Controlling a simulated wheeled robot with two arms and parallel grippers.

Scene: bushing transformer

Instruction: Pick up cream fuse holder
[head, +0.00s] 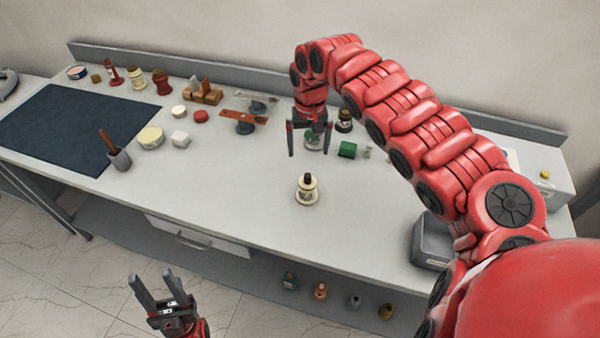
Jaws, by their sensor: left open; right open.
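A cream, ringed piece with a black top (307,190), which looks like the cream fuse holder, stands upright alone near the middle of the grey workbench (240,195). My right gripper (309,154) points down, open, on the far side of this piece and apart from it. A green-and-white item (313,139) shows between and behind its fingers, partly hidden. My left gripper (155,279) is open and empty in front of the bench, low at the left.
A green block (347,149) and a dark jar (344,120) stand right of my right gripper. A grey bin (431,242) is at the front right. Left are a dark mat (75,125), a cup with a tool (119,160) and several small parts. The bench front around the cream piece is clear.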

